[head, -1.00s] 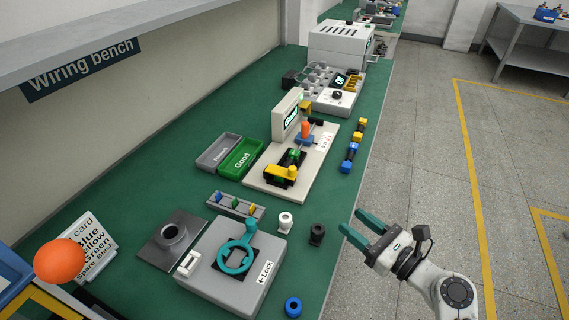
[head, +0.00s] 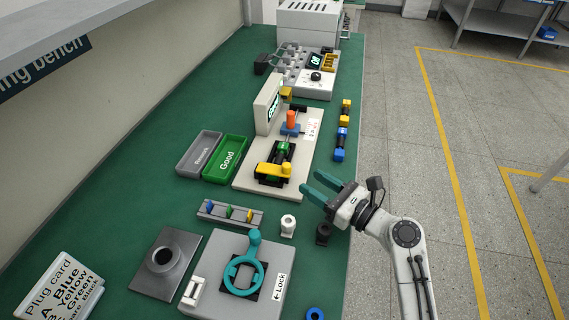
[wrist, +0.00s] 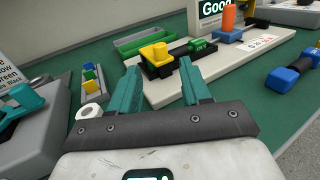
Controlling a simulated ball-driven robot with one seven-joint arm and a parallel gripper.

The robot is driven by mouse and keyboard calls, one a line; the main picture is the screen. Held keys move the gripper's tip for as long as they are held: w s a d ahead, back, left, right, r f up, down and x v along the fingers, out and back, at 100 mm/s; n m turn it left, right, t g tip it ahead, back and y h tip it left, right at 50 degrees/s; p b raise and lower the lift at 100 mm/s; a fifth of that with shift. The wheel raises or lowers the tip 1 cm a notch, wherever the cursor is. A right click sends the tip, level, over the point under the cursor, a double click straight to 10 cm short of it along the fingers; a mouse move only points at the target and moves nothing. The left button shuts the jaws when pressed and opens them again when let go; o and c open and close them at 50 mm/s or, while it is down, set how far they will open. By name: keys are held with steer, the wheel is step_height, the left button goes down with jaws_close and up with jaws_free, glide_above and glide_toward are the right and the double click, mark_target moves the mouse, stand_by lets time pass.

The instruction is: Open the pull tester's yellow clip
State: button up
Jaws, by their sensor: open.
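The pull tester is a beige base plate (head: 244,184) with an upright display panel (head: 268,99) on its left side. Its yellow clip (head: 272,171) sits on a black block at the near end, with a green part just behind it. In the wrist view the yellow clip (wrist: 155,54) lies beyond my fingertips, a little left of the middle. My gripper (head: 312,186), with teal fingers, is open and empty. It is to the right of the clip and nearer, apart from it. An orange knob (head: 292,120) on a blue slide stands farther along the plate.
A green "Good" tray (head: 226,158) and a grey tray (head: 199,153) lie left of the tester. Blue and yellow parts (head: 342,132) lie along its right. A white part (head: 288,225), a black part (head: 323,233) and the grey lock fixture (head: 215,270) are nearer me.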

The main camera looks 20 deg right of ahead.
mark_target(290, 168)
steer(key=x, duration=0.9)
steer(key=shift+w+a, duration=0.1)
steer(key=shift+w, duration=0.1)
jaws_close()
